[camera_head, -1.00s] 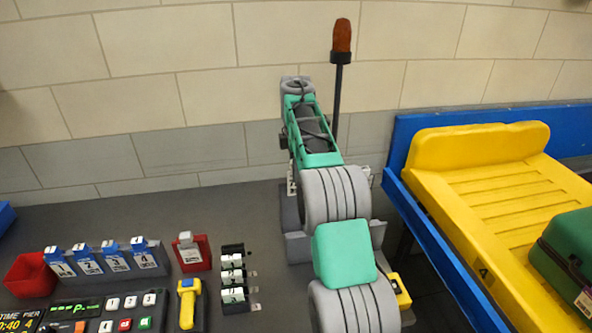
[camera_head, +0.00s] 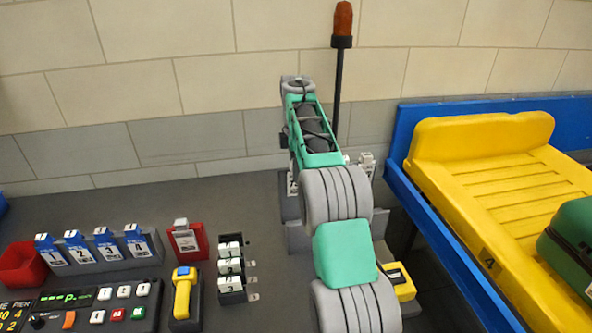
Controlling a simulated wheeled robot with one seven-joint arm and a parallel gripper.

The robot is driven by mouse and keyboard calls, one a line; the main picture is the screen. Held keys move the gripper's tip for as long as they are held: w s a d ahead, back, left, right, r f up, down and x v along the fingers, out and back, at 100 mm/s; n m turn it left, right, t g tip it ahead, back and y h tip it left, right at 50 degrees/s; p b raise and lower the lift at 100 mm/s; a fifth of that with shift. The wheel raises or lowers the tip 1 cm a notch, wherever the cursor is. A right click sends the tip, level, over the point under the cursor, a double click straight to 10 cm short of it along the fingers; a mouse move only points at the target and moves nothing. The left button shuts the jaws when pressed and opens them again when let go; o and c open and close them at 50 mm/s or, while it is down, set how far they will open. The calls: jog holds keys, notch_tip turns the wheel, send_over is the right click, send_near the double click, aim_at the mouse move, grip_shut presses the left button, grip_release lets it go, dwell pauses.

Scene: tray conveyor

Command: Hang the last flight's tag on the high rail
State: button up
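Tags with blue tops, numbered 1 to 4 (camera_head: 92,247), stand in a grey rack (camera_head: 156,246) on the dark counter at left. A red holder (camera_head: 202,240) beside it carries a white tag (camera_head: 184,237). A black rack (camera_head: 231,297) holds several white numbered pieces (camera_head: 230,266). I cannot tell which tag is the last flight's, nor pick out the high rail. A small white piece (camera_head: 366,162) and a partly covered white label (camera_head: 293,183) show beside my arm. My green and grey arm stands in the middle; my gripper is not visible.
A button panel (camera_head: 122,314) and a yellow handheld device (camera_head: 183,290) lie at front left, with a red bin (camera_head: 22,264). At right, a blue conveyor (camera_head: 425,211) bears a yellow tray (camera_head: 480,131) and a green case (camera_head: 572,240). An orange-topped pole (camera_head: 338,95) stands behind my arm.

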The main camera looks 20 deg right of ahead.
jog(key=o, duration=0.4)
jog(key=shift+o, duration=0.2)
notch_tip(320, 180, up, 8)
jog(key=p, duration=0.4)
jog(key=shift+f, duration=0.2)
jog(key=shift+s+a+r, duration=0.1)
jog(key=shift+r, duration=0.2)
jog(key=s+a+r+m+t, duration=0.2)
jog(key=s+a+r+m, duration=0.2)
jog(key=s+a+m, duration=0.6)
jog(key=s+a+f+m, duration=0.1)
jog(key=s+f+m, duration=0.1)
jog(key=s, duration=0.5)
jog(key=s+a+f+m+t, duration=0.1)
jog(key=s+a+f, duration=0.1)
jog(key=s+f, duration=0.3)
jog(key=s+a+f+m, duration=0.1)
jog(key=s+f+m, duration=0.1)
jog(key=s, duration=0.7)
jog(key=shift+s+a+f+m+t, duration=0.15)
jog(key=shift+f+m+t, duration=0.2)
jog(key=shift+f, duration=0.55)
